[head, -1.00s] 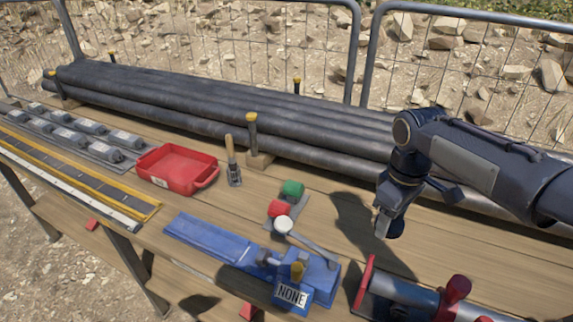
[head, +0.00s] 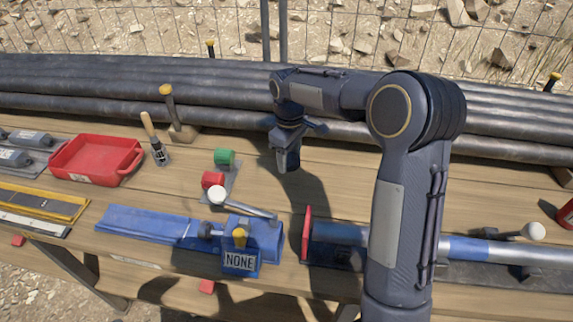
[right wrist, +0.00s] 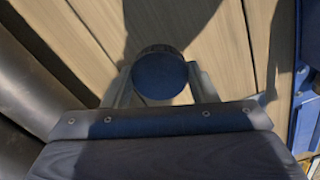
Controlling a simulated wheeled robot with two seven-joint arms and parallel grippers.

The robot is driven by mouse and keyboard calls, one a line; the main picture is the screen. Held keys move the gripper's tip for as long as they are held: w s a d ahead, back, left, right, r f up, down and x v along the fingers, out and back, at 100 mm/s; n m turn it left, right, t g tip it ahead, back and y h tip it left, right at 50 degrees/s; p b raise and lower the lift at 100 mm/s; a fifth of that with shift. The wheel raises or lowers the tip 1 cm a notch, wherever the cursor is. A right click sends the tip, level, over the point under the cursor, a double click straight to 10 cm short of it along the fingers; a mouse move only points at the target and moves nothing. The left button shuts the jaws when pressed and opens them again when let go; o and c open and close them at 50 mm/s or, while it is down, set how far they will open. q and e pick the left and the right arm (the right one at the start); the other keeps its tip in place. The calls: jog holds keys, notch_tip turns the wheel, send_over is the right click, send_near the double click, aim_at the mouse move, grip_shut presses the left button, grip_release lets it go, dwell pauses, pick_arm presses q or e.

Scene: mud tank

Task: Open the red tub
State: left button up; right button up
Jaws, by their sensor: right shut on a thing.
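My right gripper (head: 288,163) hangs over the middle of the bench, to the right of a green and red pair of knobs. In the right wrist view its fingers (right wrist: 158,85) are shut on a round dark blue cap-like thing (right wrist: 160,76), seen end-on above the planks. A red open-topped tray (head: 60,163) with a white label sits on the bench at the left, with no lid on it. A red object (head: 566,214), perhaps a tub, is cut off by the right edge, so its top cannot be judged. My left gripper is not in view.
A blue device (head: 265,240) marked NONE stands at the front, with a white-knobbed lever. Dark pipes (head: 100,85) lie along the back, before a wire fence. My right forearm covers part of a clamped pipe (head: 490,250).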

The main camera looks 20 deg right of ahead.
aim_at(287, 174)
jog(key=shift+w+f, duration=0.35)
jog(key=shift+f, duration=0.1)
jog(key=shift+w+a+f, duration=0.1)
jog(key=shift+w+f, duration=0.05)
jog(key=shift+f, duration=0.75)
jog(key=shift+w+f, duration=0.1)
jog(key=shift+f, duration=0.75)
jog(key=shift+f, duration=0.1)
jog(key=o, duration=1.1)
jog(key=shift+c, duration=0.2)
notch_tip(287, 174, up, 8)
jog(key=shift+f, duration=0.15)
